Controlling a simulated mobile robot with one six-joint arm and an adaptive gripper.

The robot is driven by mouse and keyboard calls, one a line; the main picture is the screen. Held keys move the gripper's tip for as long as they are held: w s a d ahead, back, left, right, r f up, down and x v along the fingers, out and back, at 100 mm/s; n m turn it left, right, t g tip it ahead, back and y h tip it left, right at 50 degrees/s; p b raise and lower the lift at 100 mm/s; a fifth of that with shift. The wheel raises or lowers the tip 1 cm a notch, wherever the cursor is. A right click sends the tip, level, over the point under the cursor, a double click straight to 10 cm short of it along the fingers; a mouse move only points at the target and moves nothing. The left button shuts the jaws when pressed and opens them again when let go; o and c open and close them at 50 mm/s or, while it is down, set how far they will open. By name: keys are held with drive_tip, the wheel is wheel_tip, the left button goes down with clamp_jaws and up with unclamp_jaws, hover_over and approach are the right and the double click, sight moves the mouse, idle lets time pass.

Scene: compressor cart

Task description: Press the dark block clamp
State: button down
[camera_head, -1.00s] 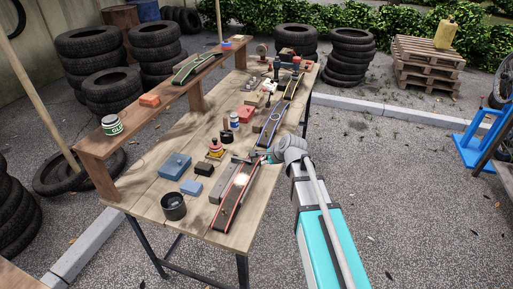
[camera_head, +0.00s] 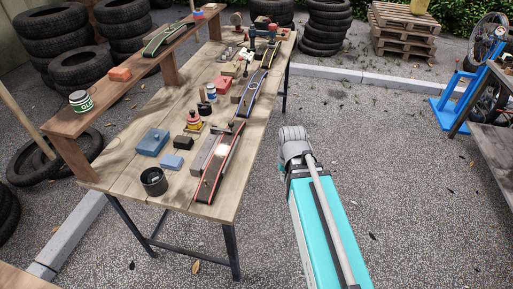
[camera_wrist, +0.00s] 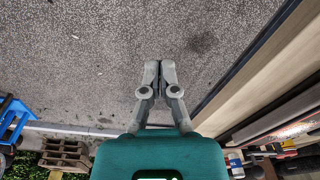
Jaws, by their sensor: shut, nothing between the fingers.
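My gripper shows in the wrist view (camera_wrist: 160,66) with its two grey fingers together and empty. It points over the gravel ground beside the table (camera_head: 251,146); in the head view its fingers are hidden behind my wrist. A red-edged, dark curved board (camera_head: 213,172) lies along the table's near right edge beside a long grey block (camera_head: 203,151). A small dark fitting (camera_head: 222,129) sits at their far end; I cannot tell if it is the dark block clamp. A separate small black block (camera_head: 183,143) lies to the left. My gripper is apart from all of these.
Blue boxes (camera_head: 152,141), a black cup (camera_head: 154,181) and a blue-edged board (camera_head: 250,92) stand on the table. A raised wooden shelf (camera_head: 130,88) runs along its left side. Open gravel ground lies right of the table, with a blue stand (camera_head: 457,105) farther right.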

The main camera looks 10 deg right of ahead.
wheel_tip(320, 180, down, 7)
drive_tip(key=s+b, duration=0.3)
drive_tip(key=b, duration=0.3)
drive_tip(key=shift+d+f+n+g, duration=0.2)
drive_tip(key=shift+d+n+g, duration=0.1)
drive_tip(key=shift+g, duration=0.1)
drive_tip(key=shift+s, duration=0.1)
